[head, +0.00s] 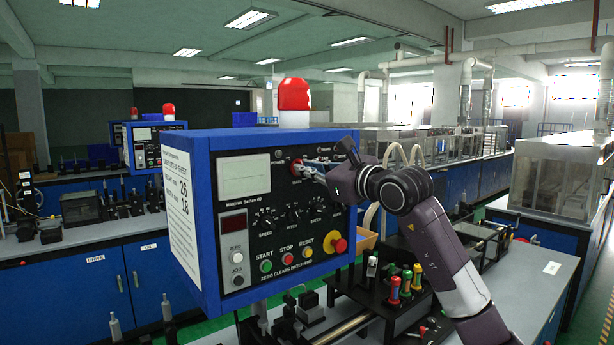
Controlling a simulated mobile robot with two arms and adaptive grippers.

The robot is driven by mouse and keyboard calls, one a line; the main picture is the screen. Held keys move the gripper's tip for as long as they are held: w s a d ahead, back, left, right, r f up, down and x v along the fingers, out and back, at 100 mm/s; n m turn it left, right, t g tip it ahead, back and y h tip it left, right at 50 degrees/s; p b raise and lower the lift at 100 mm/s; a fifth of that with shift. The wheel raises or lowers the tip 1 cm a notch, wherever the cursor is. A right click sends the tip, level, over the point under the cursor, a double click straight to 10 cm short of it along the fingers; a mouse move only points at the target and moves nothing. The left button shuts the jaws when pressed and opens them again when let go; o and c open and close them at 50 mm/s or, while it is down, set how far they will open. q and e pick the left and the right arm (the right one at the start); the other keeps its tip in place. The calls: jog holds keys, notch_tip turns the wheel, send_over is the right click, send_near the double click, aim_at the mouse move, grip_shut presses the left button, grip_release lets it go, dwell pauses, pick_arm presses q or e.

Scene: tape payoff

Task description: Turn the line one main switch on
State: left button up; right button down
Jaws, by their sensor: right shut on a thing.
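The line control box (185,235) is blue with a black front panel and stands in the middle of the head view. The main switch (296,166) is a small red knob near the top of that panel. My right arm comes in from the right, and my right gripper (303,171) is shut on the switch. The fingers and wrist hide part of the knob and the panel to its right, so I cannot tell which position the knob is in. My left gripper is not in view.
A red beacon (294,94) stands on top of the box. Below the switch are small dials, start, stop and reset buttons, and a red emergency knob (341,245) on yellow. Colored-handled tools (394,290) stand on the bench below. Another blue box (156,147) is behind left.

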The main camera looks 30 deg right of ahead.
jog(key=shift+d+m+b, duration=0.15)
jog(key=shift+m+b, duration=0.75)
jog(key=shift+m, duration=2.35)
jog(key=shift+d+m+b, duration=0.1)
jog(key=shift+m+b, duration=0.8)
jog(key=shift+m, duration=2.65)
jog(key=c, duration=2)
grip_release()
jog(key=shift+c, duration=0.2)
jog(key=shift+s, duration=0.1)
jog(key=s+d, duration=0.1)
jog(key=s, duration=1)
jog(key=shift+s, duration=0.4)
